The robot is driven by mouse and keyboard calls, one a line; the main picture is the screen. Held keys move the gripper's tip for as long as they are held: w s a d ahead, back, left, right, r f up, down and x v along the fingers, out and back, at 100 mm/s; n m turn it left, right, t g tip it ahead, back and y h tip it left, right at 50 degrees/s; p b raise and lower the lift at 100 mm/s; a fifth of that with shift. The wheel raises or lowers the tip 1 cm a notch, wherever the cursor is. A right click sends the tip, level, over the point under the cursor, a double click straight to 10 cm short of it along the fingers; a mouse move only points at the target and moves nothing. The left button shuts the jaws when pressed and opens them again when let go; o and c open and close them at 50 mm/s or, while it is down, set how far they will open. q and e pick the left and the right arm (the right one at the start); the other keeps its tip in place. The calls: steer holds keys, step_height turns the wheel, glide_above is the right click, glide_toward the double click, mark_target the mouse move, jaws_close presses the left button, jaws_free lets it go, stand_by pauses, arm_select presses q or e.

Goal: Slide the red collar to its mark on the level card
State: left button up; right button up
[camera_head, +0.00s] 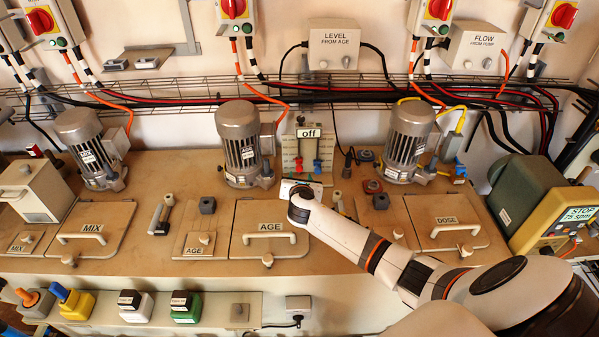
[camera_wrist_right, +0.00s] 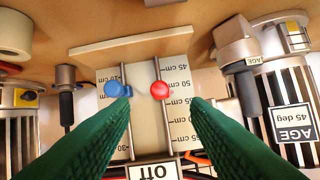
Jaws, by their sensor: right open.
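The red collar (camera_wrist_right: 160,90) sits on the right-hand rod of the level stand in the right wrist view, close to a card label that looks like 50 cm. The level card (camera_wrist_right: 180,115) carries cm marks beside that rod. A blue collar (camera_wrist_right: 115,90) sits on the other rod. In the head view the red collar (camera_head: 317,166) and blue collar (camera_head: 298,163) show low on the stand. My right gripper (camera_wrist_right: 162,99) is open, its green fingers on either side of the red collar with visible gaps. In the head view its fingertips are hidden. My left gripper is not in view.
An "off" sign (camera_head: 309,133) tops the stand. The AGE motor (camera_head: 239,145) stands left of it and another motor (camera_head: 409,140) right. A hatch with a handle (camera_head: 269,232) and a small dark block (camera_head: 207,204) lie in front. A wire rack runs behind.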

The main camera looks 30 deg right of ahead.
mark_target(299, 170)
steer(key=shift+b+x, duration=0.5)
steer(key=shift+x, duration=2.55)
steer(key=shift+f, duration=0.1)
jaws_close()
